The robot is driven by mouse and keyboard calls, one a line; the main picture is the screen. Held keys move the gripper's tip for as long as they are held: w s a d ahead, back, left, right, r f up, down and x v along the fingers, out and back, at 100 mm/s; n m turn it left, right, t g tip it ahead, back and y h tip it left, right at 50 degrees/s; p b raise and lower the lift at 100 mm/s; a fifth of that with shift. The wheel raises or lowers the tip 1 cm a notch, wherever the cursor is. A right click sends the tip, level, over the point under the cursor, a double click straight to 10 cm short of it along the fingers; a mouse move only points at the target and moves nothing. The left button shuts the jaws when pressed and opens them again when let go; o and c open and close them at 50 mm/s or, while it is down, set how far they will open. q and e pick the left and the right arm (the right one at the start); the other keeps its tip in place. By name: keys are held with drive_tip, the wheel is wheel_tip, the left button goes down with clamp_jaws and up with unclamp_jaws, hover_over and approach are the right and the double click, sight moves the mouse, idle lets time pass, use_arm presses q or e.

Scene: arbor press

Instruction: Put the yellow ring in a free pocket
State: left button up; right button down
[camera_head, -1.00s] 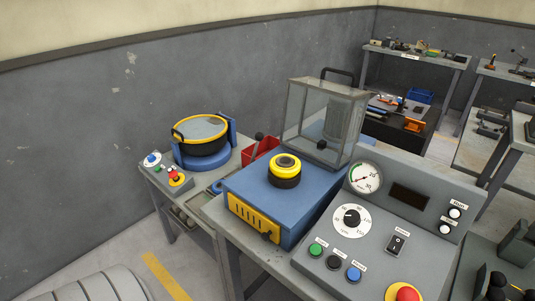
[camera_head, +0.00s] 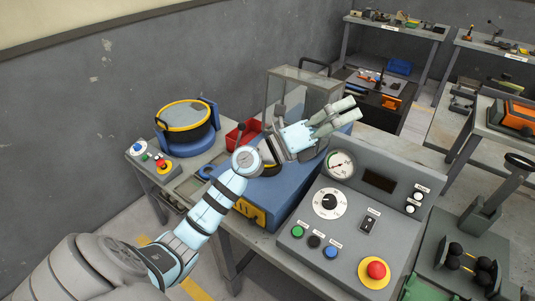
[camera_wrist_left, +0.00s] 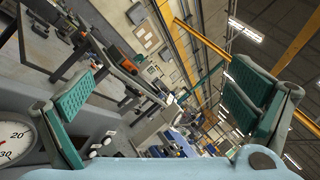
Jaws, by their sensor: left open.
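My left gripper (camera_head: 338,115) is open and empty, raised in front of the clear guard box and above the blue machine body. In the left wrist view its two green-padded fingers (camera_wrist_left: 168,108) stand wide apart with nothing between them. I cannot make out a separate yellow ring or a pocketed holder in either view. My right gripper is not in view.
A grey control panel (camera_head: 353,232) with a gauge and red button stands right of the blue machine. The clear guard box (camera_head: 285,88) is behind my gripper. A yellow-rimmed round drum (camera_head: 186,116) and red bin (camera_head: 240,136) are left. An orange case (camera_head: 515,117) lies far right.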

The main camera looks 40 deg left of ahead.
use_arm(q)
drive_tip(key=w+a+f+m+g+y, duration=0.4)
drive_tip(key=a+f+m+g+y, duration=0.2)
drive_tip(key=a+f+m+g, duration=0.15)
drive_tip(key=s+a+f+n+g+y, duration=0.1)
drive_tip(key=s+a+n+g+y, duration=0.35)
drive_tip(key=a, duration=1.05)
drive_tip(key=shift+m+g+y, duration=0.7)
drive_tip(key=shift+m+y, duration=0.1)
drive_tip(key=shift+y, duration=0.05)
drive_tip(key=s+b+x, duration=0.1)
drive_tip(key=x, duration=0.3)
drive_tip(key=b+x, duration=0.1)
drive_tip(key=x, duration=0.4)
drive_tip(key=s+f+b+x, duration=0.1)
drive_tip(key=x, duration=0.3)
drive_tip(key=shift+s+a+f, duration=0.1)
drive_tip(key=shift+s+f, duration=0.1)
drive_tip(key=shift+s, duration=0.05)
drive_tip(key=shift+w, duration=0.1)
drive_tip(key=shift+c, duration=0.5)
drive_tip(key=c, duration=1.4)
drive_tip(key=shift+o, duration=0.2)
drive_tip(key=shift+r, duration=0.15)
